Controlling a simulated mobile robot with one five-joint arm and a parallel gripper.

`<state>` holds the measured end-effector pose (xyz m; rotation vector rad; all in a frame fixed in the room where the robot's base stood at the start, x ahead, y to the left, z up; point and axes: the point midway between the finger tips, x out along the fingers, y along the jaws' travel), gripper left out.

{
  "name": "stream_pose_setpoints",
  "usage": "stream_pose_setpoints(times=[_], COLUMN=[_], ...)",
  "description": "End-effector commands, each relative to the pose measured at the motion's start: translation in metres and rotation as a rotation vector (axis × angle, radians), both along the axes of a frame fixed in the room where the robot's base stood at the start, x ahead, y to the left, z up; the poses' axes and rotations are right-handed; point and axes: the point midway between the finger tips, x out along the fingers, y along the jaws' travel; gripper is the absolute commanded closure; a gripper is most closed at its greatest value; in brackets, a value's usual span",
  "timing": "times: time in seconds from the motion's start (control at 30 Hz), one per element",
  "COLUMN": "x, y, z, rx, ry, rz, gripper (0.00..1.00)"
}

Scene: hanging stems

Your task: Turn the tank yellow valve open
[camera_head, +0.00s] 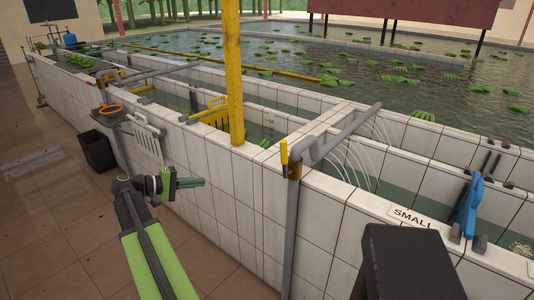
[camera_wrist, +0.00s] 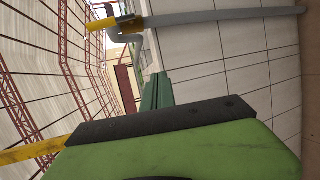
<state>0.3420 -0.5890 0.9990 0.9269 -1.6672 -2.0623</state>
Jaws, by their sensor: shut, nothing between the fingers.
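The yellow valve handle (camera_head: 284,154) stands upright on a grey pipe (camera_head: 291,230) at the tank's outer wall, right of centre in the head view. In the wrist view the yellow handle (camera_wrist: 102,24) is at the upper left, on the bent end of the grey pipe (camera_wrist: 220,17). My gripper (camera_head: 203,182) is left of the valve and lower, in front of the tiled wall, apart from the handle. Its green fingers (camera_wrist: 157,82) are together and empty, pointing up in the wrist view.
A yellow post (camera_head: 234,80) rises from the tiled wall (camera_head: 250,190) between gripper and valve in the picture. A "SMALL" sign (camera_head: 412,217) and blue tool (camera_head: 467,208) are on the right wall. A black bin (camera_head: 97,150) stands left. The tiled floor (camera_head: 60,220) is open.

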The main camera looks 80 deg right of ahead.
Motion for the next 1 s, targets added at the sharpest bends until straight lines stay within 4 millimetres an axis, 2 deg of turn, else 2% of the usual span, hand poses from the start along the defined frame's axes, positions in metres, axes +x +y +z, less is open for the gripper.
stream_pose_setpoints(times=[0.03,0.1,0.2,0.3,0.47,0.57,0.97,1.0], x=[-0.034,-0.072,-0.105,-0.117,-0.121,-0.132,-0.208,-0.215], y=[-0.029,-0.052,-0.067,-0.071,-0.073,-0.078,-0.117,-0.114], z=[0.02,0.046,0.069,0.078,0.08,0.08,0.085,0.086], rx=[-0.058,-0.126,-0.183,-0.205,-0.206,-0.206,-0.205,-0.205], ry=[0.068,0.158,0.239,0.273,0.276,0.275,0.273,0.273], rz=[-0.07,-0.141,-0.203,-0.225,-0.226,-0.227,-0.227,-0.226], gripper=[1.0,1.0,1.0,1.0,1.0,1.0,1.0,1.0])
